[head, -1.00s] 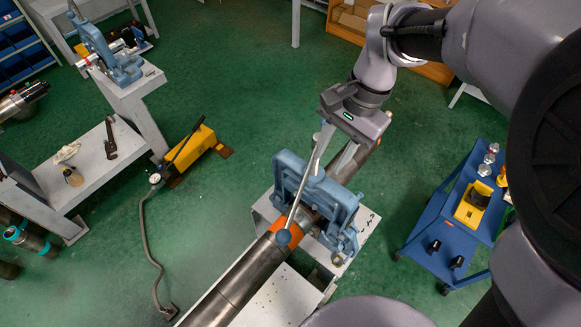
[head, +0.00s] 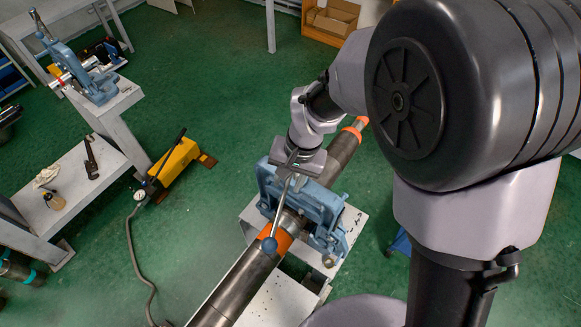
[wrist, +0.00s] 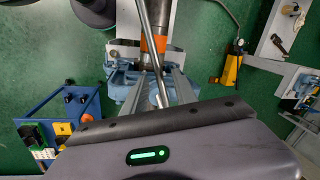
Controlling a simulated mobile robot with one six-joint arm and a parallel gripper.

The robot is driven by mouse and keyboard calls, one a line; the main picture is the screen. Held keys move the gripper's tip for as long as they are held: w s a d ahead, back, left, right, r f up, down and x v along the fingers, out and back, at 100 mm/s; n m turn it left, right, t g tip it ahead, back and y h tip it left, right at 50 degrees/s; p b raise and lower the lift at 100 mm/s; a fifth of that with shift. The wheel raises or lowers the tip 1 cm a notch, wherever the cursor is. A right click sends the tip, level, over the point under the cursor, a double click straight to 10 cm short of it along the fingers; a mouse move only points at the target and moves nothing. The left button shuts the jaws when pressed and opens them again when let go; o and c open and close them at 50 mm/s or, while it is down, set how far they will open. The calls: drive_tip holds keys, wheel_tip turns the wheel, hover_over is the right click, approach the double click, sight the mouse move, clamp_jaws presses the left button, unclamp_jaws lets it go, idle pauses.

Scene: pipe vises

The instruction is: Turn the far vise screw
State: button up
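A blue vise (head: 318,205) on a pale stand is clamped around a dark steel pipe (head: 238,285) with an orange band. Its silver screw handle (head: 280,208) slants across the top, with a blue ball (head: 269,244) at its lower end. My gripper (head: 289,182) is over this vise at the handle's upper end. In the wrist view the two pale fingers of my gripper (wrist: 162,72) are apart, with the handle (wrist: 153,45) running between them. I see no clear grip on it. A second blue vise (head: 92,72) stands at the upper left, away from my gripper.
A yellow pump (head: 175,162) with a hose lies on the green floor left of the vise. A grey bench (head: 100,165) stands at the left. A blue cart (wrist: 55,120) shows in the wrist view. My arm covers much of the right side.

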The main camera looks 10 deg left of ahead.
clamp_jaws()
idle(1.4)
